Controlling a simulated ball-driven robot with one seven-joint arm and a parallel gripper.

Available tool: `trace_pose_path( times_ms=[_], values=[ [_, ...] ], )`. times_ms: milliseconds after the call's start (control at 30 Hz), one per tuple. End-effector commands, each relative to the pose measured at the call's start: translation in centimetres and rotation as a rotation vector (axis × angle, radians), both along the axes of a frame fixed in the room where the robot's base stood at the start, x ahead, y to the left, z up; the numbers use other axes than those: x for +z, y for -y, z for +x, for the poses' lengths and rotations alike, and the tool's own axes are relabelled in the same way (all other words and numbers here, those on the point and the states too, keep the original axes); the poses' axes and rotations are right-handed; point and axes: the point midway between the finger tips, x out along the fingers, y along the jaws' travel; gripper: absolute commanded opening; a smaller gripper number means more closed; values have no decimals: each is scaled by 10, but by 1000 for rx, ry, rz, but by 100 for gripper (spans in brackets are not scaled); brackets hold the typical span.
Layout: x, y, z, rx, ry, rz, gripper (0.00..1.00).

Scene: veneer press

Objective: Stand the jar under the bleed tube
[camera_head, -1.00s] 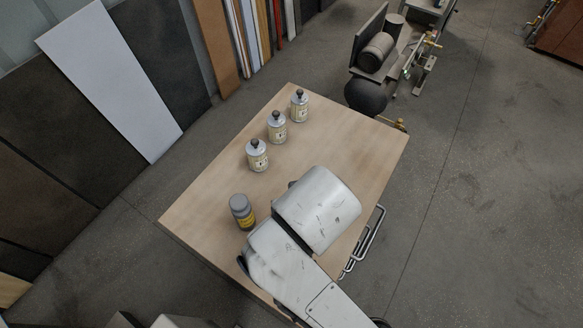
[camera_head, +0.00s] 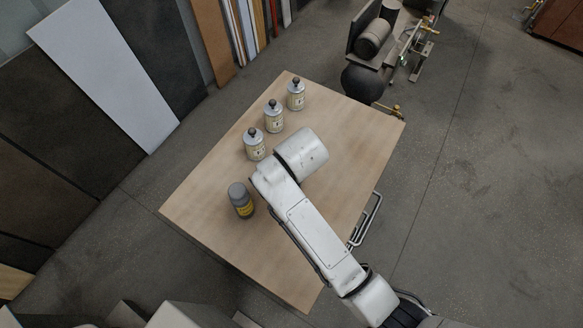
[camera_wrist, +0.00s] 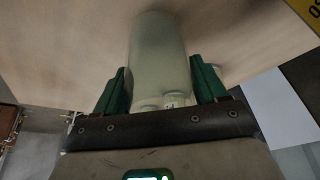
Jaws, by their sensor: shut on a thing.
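A pale, translucent jar (camera_wrist: 158,55) stands out between the green fingers of my gripper (camera_wrist: 160,78) in the wrist view. My gripper is shut on it, with a finger on each side. Small pale shapes show near its lower end; I cannot tell what they are. The wooden tabletop (camera_wrist: 235,30) lies behind the jar; I cannot tell how far the jar is from it. In the head view my arm hides the gripper and jar. I cannot make out the bleed tube in either view.
On the table (camera_head: 340,130) stand three black-capped bottles (camera_head: 254,146) in a row and a grey-lidded, yellow-labelled container (camera_head: 241,203). A machine with a dark round tank (camera_head: 365,82) and brass fittings stands beyond the far edge. Panels (camera_head: 105,75) lean at left.

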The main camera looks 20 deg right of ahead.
Motion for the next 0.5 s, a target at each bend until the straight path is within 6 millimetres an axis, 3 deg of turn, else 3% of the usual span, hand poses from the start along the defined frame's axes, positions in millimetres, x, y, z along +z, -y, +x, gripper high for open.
trace_pose_path(
  times_ms=[133, 500],
  values=[
    [-10, 0, 0, 0, 2, 0, 36],
    [-15, 0, 0, 0, 2, 0, 36]
  ],
)
